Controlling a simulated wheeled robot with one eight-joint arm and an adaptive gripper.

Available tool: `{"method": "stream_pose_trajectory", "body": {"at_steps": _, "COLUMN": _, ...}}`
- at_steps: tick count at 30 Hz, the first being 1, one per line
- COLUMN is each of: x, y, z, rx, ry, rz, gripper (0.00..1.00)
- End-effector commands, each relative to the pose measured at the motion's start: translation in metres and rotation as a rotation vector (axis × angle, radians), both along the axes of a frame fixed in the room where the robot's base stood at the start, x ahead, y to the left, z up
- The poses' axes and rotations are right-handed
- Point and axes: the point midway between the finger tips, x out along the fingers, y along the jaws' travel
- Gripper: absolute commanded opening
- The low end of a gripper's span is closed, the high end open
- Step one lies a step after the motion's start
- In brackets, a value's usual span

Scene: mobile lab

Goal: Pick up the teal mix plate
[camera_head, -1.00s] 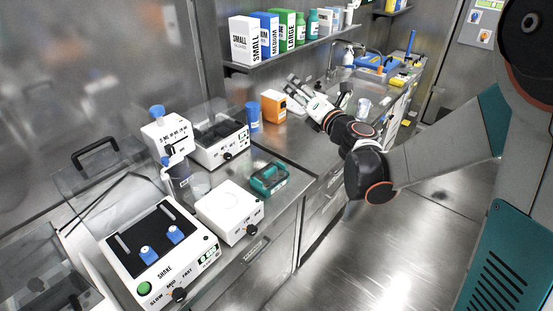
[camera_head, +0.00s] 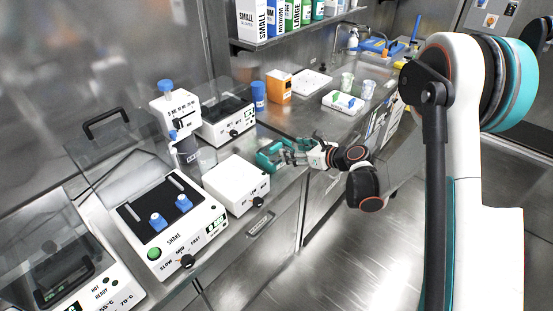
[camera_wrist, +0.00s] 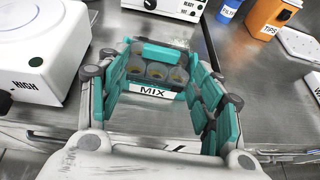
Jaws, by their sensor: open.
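The teal mix plate (camera_head: 266,156) sits on the steel counter, just right of the white box-shaped device. In the wrist view the plate (camera_wrist: 153,91) shows a white MIX label and several round wells. My gripper (camera_head: 286,154) is open at counter height, at the plate's right side. In the wrist view my gripper (camera_wrist: 165,76) has its teal-padded fingers to the left and right of the plate. The plate's near end lies between them. I cannot tell whether either finger touches it.
The white device (camera_head: 236,182) stands close on the plate's left. A shaker (camera_head: 170,222) with blue-capped tubes is farther left. An orange tips box (camera_head: 279,87) and a blue cup (camera_head: 258,93) stand behind. The counter's front edge is close to my gripper.

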Motion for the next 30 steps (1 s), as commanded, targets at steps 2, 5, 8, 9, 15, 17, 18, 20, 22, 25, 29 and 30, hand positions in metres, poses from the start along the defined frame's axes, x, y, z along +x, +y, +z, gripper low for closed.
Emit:
{"method": "stream_pose_trajectory", "body": {"at_steps": 2, "x": 0.008, "y": 0.010, "z": -0.006, "rx": 0.001, "ry": 0.000, "rz": 0.002, "gripper": 0.60}}
{"method": "stream_pose_trajectory", "body": {"at_steps": 5, "x": 0.015, "y": 0.016, "z": -0.010, "rx": 0.002, "ry": 0.000, "rz": 0.001, "gripper": 0.60}}
{"method": "stream_pose_trajectory", "body": {"at_steps": 8, "x": 0.018, "y": 0.020, "z": -0.011, "rx": 0.002, "ry": 0.000, "rz": -0.002, "gripper": 0.60}}
{"method": "stream_pose_trajectory", "body": {"at_steps": 9, "x": 0.019, "y": 0.021, "z": -0.011, "rx": 0.002, "ry": 0.000, "rz": -0.002, "gripper": 0.60}}
{"method": "stream_pose_trajectory", "body": {"at_steps": 15, "x": 0.030, "y": 0.031, "z": -0.020, "rx": 0.001, "ry": -0.001, "rz": 0.000, "gripper": 0.60}}
{"method": "stream_pose_trajectory", "body": {"at_steps": 17, "x": 0.036, "y": 0.037, "z": -0.024, "rx": 0.001, "ry": 0.000, "rz": 0.001, "gripper": 0.60}}
{"method": "stream_pose_trajectory", "body": {"at_steps": 18, "x": 0.040, "y": 0.041, "z": -0.027, "rx": 0.002, "ry": 0.000, "rz": 0.001, "gripper": 0.60}}
{"method": "stream_pose_trajectory", "body": {"at_steps": 20, "x": 0.046, "y": 0.047, "z": -0.030, "rx": 0.001, "ry": 0.000, "rz": 0.000, "gripper": 0.60}}
{"method": "stream_pose_trajectory", "body": {"at_steps": 22, "x": 0.051, "y": 0.052, "z": -0.032, "rx": 0.002, "ry": 0.001, "rz": -0.001, "gripper": 0.60}}
{"method": "stream_pose_trajectory", "body": {"at_steps": 25, "x": 0.053, "y": 0.053, "z": -0.032, "rx": 0.002, "ry": 0.000, "rz": -0.002, "gripper": 0.60}}
{"method": "stream_pose_trajectory", "body": {"at_steps": 29, "x": 0.053, "y": 0.053, "z": -0.031, "rx": 0.002, "ry": 0.000, "rz": -0.002, "gripper": 0.60}}
{"method": "stream_pose_trajectory", "body": {"at_steps": 30, "x": 0.052, "y": 0.053, "z": -0.031, "rx": 0.002, "ry": 0.000, "rz": -0.002, "gripper": 0.56}}
